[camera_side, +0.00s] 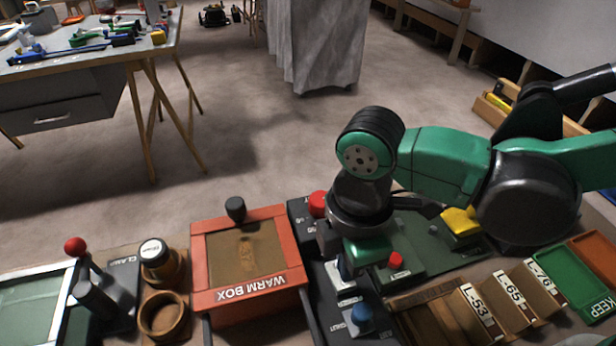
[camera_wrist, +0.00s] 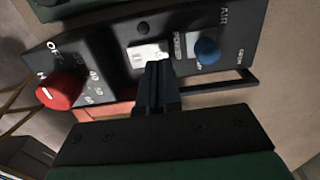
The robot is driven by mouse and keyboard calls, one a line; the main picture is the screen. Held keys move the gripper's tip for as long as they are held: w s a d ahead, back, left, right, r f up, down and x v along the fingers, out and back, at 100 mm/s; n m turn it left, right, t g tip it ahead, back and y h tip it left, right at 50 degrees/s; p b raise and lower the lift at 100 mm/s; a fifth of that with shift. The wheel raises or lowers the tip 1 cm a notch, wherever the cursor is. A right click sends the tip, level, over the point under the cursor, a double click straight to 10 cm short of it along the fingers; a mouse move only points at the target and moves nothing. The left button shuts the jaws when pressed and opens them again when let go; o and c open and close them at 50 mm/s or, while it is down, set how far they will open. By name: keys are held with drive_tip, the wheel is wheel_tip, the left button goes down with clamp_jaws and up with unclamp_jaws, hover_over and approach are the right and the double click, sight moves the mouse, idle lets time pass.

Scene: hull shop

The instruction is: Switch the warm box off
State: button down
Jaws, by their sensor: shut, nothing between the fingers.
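The warm box (camera_side: 207,296) is an orange-framed box with a brown panel on top and a black knob (camera_side: 236,208). Right of it is a black control panel (camera_side: 327,293), which also shows in the wrist view (camera_wrist: 104,56). The panel carries a red knob (camera_side: 318,204) with a white mark, near "OF" lettering and numbers in the wrist view (camera_wrist: 60,89). It also has a white plate (camera_wrist: 148,54) and a blue knob (camera_wrist: 207,51). My gripper (camera_wrist: 156,68) is shut and empty, its tips at the plate's lower edge; contact cannot be told.
Left of the box stand a jar (camera_side: 158,262), a wooden ring (camera_side: 163,315) and a red-balled clamp lever (camera_side: 76,246). Right of the panel are a red button (camera_side: 396,260), a yellow part (camera_side: 461,222) and labelled wooden bins (camera_side: 474,312).

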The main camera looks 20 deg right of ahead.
drive_tip(key=shift+f, duration=1.15)
idle(0.9)
drive_tip(key=shift+r, duration=3.55)
drive_tip(key=w+d+m+t, duration=0.1)
drive_tip(key=d+m+t, duration=0.1)
drive_tip(key=d+m, duration=0.3)
drive_tip(key=w+d+r+m+t, duration=0.1)
drive_tip(key=d+m+t, duration=0.1)
drive_tip(key=d+m, duration=0.4)
drive_tip(key=w+d+m+t, duration=0.1)
drive_tip(key=d+m+t, duration=0.1)
drive_tip(key=d+m, duration=0.4)
drive_tip(key=shift+w+d+r+t, duration=0.1)
drive_tip(key=shift+d+t, duration=0.05)
drive_tip(key=shift+d, duration=0.65)
drive_tip(key=shift+w+d+r+t, duration=0.1)
drive_tip(key=shift+d+r, duration=0.05)
drive_tip(key=shift+d, duration=0.6)
drive_tip(key=shift+w+d+r+t, duration=0.1)
drive_tip(key=shift+d+t, duration=0.05)
drive_tip(key=shift+d, duration=0.65)
drive_tip(key=shift+d+m, duration=0.5)
